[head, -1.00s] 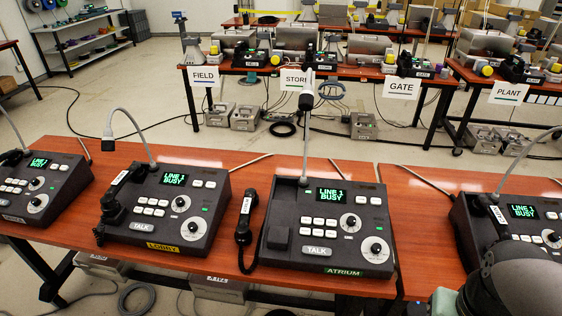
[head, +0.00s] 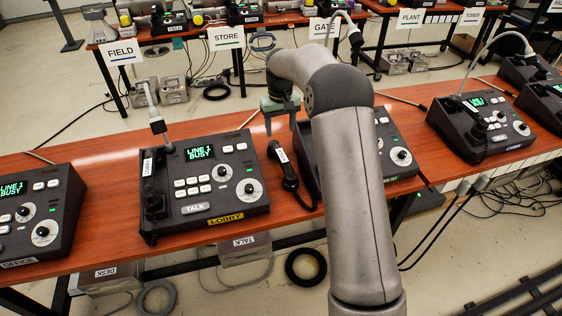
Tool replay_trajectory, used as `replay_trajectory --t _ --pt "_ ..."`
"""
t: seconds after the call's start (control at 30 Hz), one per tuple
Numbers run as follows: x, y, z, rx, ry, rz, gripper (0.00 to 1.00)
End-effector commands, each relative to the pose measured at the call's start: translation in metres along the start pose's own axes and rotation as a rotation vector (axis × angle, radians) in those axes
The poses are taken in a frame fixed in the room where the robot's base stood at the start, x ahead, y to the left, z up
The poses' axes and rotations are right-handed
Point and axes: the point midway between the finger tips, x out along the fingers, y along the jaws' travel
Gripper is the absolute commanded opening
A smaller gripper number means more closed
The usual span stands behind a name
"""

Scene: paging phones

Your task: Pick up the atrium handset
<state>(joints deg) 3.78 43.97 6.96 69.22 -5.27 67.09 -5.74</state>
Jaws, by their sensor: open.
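The atrium handset (head: 287,172) is black with a white label and lies on the wooden table between the two nearest phone consoles, off its cradle. A cord runs from its lower end. The atrium console (head: 403,157) stands just right of it, largely hidden behind my arm; part of its green label shows. My gripper (head: 281,122) is open, pointing down with its fingers apart and empty. In the picture it appears just above the upper end of the handset; its height above the table is hard to tell.
The lobby console (head: 217,180) stands left of the handset, with its own handset (head: 153,190) in the cradle. Another console (head: 35,213) is at the far left, and another (head: 482,122) at the right. Gooseneck microphones rise behind some consoles. Back tables carry more phones and signs.

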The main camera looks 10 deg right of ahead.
Motion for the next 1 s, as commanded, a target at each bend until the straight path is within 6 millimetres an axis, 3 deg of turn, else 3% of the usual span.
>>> replay_trajectory --t 0.4,0.73,1.0 --pt "0.087 -0.001 0.002 0.0 -0.004 -0.002 0.58" --pt "0.114 0.0 0.004 0.0 -0.004 -0.001 0.58" --pt "0.152 0.001 0.007 0.0 -0.002 -0.001 0.58"
